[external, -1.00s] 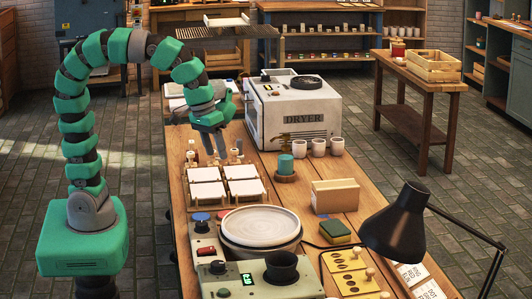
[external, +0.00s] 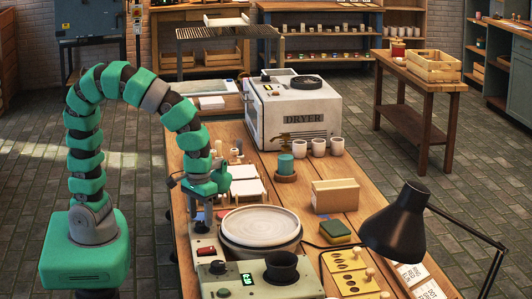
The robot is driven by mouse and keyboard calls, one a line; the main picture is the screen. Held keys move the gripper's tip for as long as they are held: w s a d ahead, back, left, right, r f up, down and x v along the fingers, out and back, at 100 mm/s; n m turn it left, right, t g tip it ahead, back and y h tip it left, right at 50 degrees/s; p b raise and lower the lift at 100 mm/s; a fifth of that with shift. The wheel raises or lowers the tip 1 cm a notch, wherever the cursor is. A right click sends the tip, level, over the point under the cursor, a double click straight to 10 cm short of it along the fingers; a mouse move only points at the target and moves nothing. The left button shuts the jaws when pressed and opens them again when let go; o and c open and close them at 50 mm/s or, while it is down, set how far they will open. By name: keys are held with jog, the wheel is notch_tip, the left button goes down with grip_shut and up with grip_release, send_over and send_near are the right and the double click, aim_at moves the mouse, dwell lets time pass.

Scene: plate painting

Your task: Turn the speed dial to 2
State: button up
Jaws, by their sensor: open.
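The control panel (external: 240,291) is at the front of the bench, with a small green-lit display (external: 247,280) too small to read surely. A large black knob (external: 282,266) stands on its right part, and a small dark knob (external: 217,266) is on its left. I cannot tell which knob is the speed dial. The round white plate (external: 261,225) lies on the turntable behind the panel. My gripper (external: 203,218) points down, open and empty, left of the plate. It is behind the panel, apart from both knobs, and partly covers a blue disc.
A black lamp (external: 405,225) leans over the right side. White tiles (external: 247,188) and the dryer (external: 295,112) are farther back. A red button (external: 206,251) is on the panel's left.

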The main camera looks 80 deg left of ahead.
jog(key=shift+f, duration=1.2)
jog(key=c, duration=1)
jog(key=shift+m, duration=0.4)
jog(key=m+p, duration=0.1)
jog(key=m, duration=0.1)
jog(key=m+p, duration=0.2)
jog(key=shift+r+m+p, duration=0.2)
jog(key=shift+m+p, duration=0.1)
jog(key=shift+m, duration=0.1)
jog(key=m+p, duration=0.3)
jog(key=m, duration=0.3)
jog(key=shift+f, duration=0.15)
